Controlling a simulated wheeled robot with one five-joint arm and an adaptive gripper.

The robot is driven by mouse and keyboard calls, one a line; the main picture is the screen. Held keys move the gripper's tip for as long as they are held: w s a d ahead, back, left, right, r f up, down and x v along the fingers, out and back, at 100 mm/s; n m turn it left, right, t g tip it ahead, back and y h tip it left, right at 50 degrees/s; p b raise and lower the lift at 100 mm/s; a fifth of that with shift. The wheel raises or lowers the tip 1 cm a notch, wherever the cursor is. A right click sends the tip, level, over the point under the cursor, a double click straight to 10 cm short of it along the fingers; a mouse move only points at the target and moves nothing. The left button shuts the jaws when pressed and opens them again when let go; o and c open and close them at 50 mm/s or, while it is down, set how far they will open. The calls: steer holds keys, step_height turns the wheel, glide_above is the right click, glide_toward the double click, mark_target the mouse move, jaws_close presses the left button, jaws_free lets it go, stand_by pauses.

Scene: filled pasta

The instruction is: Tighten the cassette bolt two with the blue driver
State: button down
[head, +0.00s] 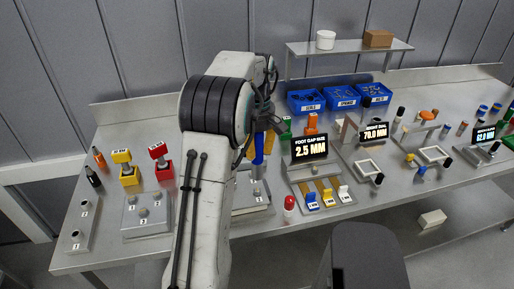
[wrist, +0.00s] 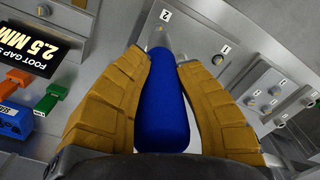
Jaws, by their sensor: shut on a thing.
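The blue driver (wrist: 162,105) is upright in my gripper (wrist: 162,58), its handle between the two yellow fingers. In the head view the blue handle (head: 259,145) shows below my gripper (head: 260,138), partly behind my arm. The driver points down at the grey cassette block (wrist: 190,22) beside the label 2. Bolt two is hidden behind the driver, and I cannot tell whether the tip touches it. Bolt one (wrist: 218,59) shows near the label 1. The cassette block (head: 250,211) is partly covered by my arm in the head view.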

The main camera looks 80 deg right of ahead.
mark_target(257, 167)
steer(key=shift+f+b, duration=1.8)
steer(key=shift+f, duration=0.9)
steer(key=shift+f+b, duration=0.4)
steer(key=shift+f, duration=0.55)
stand_by(0.8)
steer(key=shift+r, duration=0.1)
steer(key=shift+r+p, duration=2.3)
steer(key=shift+r, duration=0.15)
steer(key=shift+s, duration=0.1)
